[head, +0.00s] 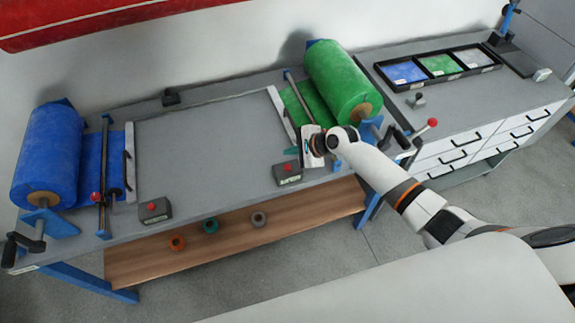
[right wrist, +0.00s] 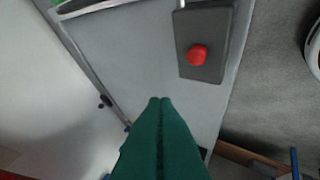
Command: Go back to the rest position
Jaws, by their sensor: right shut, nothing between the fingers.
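My right arm comes in from the lower right in the head view. My right gripper (head: 293,151) is over the front edge of the grey bench, just behind the right button box (head: 289,178). In the right wrist view its dark green fingers (right wrist: 160,102) are shut together with nothing between them. The same box with its red button (right wrist: 197,55) lies ahead of the fingertips and a little to the right, apart from them. My left gripper is not in view.
The grey bench (head: 200,135) carries a blue roll (head: 45,150) at left and a green roll (head: 335,78) beside my right gripper. A wooden shelf (head: 150,257) holds three small rings. A drawer bench (head: 445,120) with a sample tray (head: 390,85) stands at right. The bench middle is clear.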

